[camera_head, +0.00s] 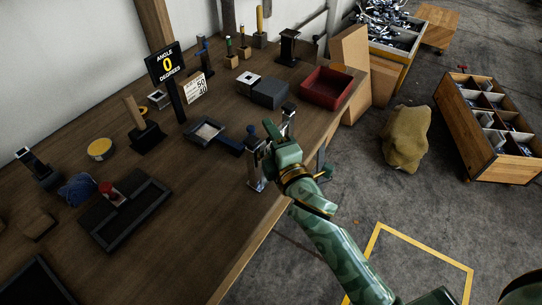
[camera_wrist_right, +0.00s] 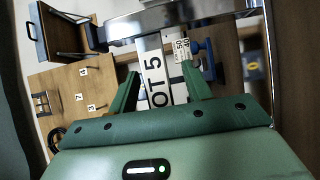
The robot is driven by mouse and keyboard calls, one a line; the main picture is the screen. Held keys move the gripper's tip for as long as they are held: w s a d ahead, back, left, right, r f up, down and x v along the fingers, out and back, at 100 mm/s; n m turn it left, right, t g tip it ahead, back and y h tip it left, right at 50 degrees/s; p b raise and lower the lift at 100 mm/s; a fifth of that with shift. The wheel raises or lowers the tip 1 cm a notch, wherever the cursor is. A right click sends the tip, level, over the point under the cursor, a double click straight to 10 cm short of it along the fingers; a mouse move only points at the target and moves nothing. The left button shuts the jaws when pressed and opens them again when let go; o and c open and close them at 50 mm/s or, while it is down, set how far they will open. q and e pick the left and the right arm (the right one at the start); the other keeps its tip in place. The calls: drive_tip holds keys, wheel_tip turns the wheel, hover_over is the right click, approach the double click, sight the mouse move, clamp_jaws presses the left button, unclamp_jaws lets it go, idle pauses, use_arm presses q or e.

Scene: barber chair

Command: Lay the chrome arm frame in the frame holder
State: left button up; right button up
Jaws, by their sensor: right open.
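My right gripper (camera_head: 274,146) is at the front edge of the wooden bench, beside upright chrome metal (camera_head: 256,170). This metal looks like part of the chrome arm frame, but the hand hides much of it. In the right wrist view, a thick shiny chrome bar (camera_wrist_right: 185,17) crosses the top, beyond the fingertips. The green fingers of the right gripper (camera_wrist_right: 160,72) stand apart with nothing clearly between them; a white label reading "OT 5" shows behind. I cannot tell which fixture is the frame holder. My left gripper is not in view.
A red tray (camera_head: 327,88), a dark grey block (camera_head: 269,93) and a blue-handled tool (camera_head: 228,144) lie near the hand. A black tray (camera_head: 125,216) is farther left. A tan sack (camera_head: 406,138) and wooden bin (camera_head: 480,125) stand on the floor at right.

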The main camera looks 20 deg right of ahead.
drive_tip(key=shift+w+a, duration=0.1)
drive_tip(key=shift+w, duration=0.5)
drive_tip(key=shift+s, duration=0.1)
drive_tip(key=shift+c, duration=0.3)
clamp_jaws()
idle(0.6)
